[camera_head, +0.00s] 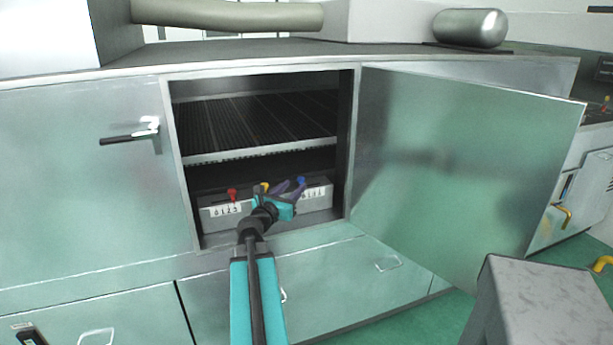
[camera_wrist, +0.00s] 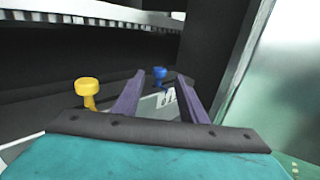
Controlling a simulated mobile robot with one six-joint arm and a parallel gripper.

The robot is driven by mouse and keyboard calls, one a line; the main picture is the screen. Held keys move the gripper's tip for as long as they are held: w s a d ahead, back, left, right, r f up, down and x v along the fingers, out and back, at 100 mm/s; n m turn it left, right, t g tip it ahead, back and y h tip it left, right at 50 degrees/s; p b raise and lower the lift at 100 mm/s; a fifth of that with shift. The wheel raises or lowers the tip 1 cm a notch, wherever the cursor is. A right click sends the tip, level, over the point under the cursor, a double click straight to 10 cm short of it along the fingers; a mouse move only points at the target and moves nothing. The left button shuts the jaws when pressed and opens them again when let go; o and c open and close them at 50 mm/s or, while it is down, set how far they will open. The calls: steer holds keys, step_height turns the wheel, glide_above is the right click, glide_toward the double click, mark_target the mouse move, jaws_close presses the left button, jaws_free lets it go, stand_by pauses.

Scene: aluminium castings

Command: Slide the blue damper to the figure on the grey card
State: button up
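The blue damper (camera_head: 300,181) is a small blue knob at the right end of a grey box (camera_head: 243,217) inside the open cabinet. In the wrist view the blue damper (camera_wrist: 160,74) stands upright, ahead of and between my finger tips. My gripper (camera_head: 290,188) has two purple fingers; in the wrist view it is open (camera_wrist: 163,90), with nothing between its fingers nearby. A white scale label (camera_head: 314,193) with figures lies below the blue damper; its figures are too small to read surely. I cannot make out a grey card in either view.
A red knob (camera_head: 232,194) and a yellow knob (camera_head: 265,187) stand on the same box; the yellow one (camera_wrist: 88,90) is left of my fingers. A ribbed shelf (camera_head: 265,125) hangs above. The open cabinet door (camera_head: 460,160) is on the right, a grey block (camera_head: 545,300) in front.

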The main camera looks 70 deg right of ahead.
steer(key=shift+s+d+p, duration=0.15)
steer(key=shift+d+p, duration=0.05)
steer(key=shift+d, duration=1.65)
steer(key=shift+s+d+p, duration=0.2)
steer(key=shift+d, duration=1.6)
steer(key=shift+s+d+p, duration=0.15)
steer(key=shift+d+p, duration=0.05)
steer(key=shift+d, duration=1.65)
jaws_close()
